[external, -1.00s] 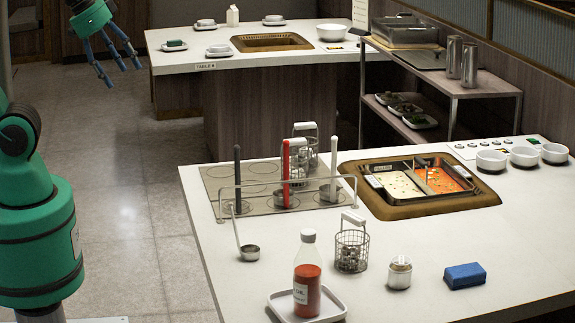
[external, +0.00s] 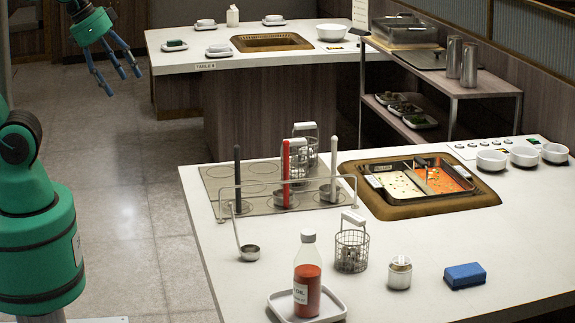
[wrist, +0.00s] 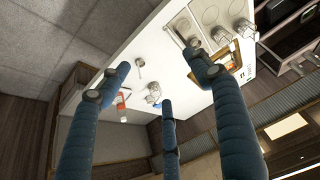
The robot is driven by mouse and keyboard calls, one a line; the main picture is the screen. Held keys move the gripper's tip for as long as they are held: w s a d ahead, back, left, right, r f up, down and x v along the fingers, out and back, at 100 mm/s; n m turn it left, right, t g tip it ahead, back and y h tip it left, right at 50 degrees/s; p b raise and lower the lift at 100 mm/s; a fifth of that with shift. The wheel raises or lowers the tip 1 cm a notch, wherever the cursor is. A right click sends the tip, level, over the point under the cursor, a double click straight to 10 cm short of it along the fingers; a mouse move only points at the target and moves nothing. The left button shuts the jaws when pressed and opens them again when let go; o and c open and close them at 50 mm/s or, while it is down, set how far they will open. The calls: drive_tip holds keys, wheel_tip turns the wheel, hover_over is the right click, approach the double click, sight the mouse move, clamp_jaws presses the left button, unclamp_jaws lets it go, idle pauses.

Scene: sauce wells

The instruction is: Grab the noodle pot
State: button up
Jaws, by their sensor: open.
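My gripper (external: 121,83) is open and empty at the upper left, over the floor, left of the rear table and well away from the near counter. Its blue fingers are spread in the wrist view (wrist: 160,88). No pot is clearly labelled as the noodle pot. A divided metal pot (external: 418,181) with pale and red broth sits sunk in a brown-rimmed opening in the near counter. A wire basket (external: 351,250) with a white handle stands upright in front of it. More handled baskets (external: 304,160) stand behind the rack, partly hidden.
The near counter (external: 420,235) holds an oil bottle (external: 307,283) on a tray, a ladle (external: 249,252), a jar (external: 400,272), a blue sponge (external: 465,275), white bowls (external: 524,156) and a wire rack with upright handles. A shelf cart (external: 450,90) stands behind. The left floor is clear.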

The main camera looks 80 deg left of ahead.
drive_tip(key=shift+o, duration=0.2)
drive_tip(key=w+d+r+m+h+p, duration=0.1)
drive_tip(key=w+d+r+p, duration=0.15)
drive_tip(key=w, duration=0.65)
drive_tip(key=w+d+r+m+p, duration=0.1)
drive_tip(key=w+d+r+p, duration=0.15)
drive_tip(key=w, duration=0.55)
drive_tip(key=w+d+f+m+p, duration=0.15)
drive_tip(key=w+d, duration=0.35)
drive_tip(key=w, duration=0.5)
drive_tip(key=w+d+f+p, duration=0.1)
drive_tip(key=w+d+p, duration=0.1)
drive_tip(key=w+d, duration=0.55)
drive_tip(key=w+d+f+m+g+h+p, duration=0.1)
drive_tip(key=w+d+f+p, duration=0.1)
drive_tip(key=w+d+f, duration=0.4)
drive_tip(key=w+d+f+m+p, duration=0.1)
drive_tip(key=w+d+f+p, duration=0.1)
drive_tip(key=w+d+f, duration=0.45)
drive_tip(key=w+d+f+p, duration=0.1)
drive_tip(key=w+d+f, duration=0.2)
drive_tip(key=f, duration=0.4)
drive_tip(key=w+d+f+p, duration=0.2)
drive_tip(key=w+d+f, duration=0.2)
drive_tip(key=f, duration=0.4)
drive_tip(key=shift+w+d+f+m+g, duration=0.3)
drive_tip(key=shift+d+m+g, duration=0.15)
drive_tip(key=shift+d, duration=0.2)
drive_tip(key=shift+f, duration=0.15)
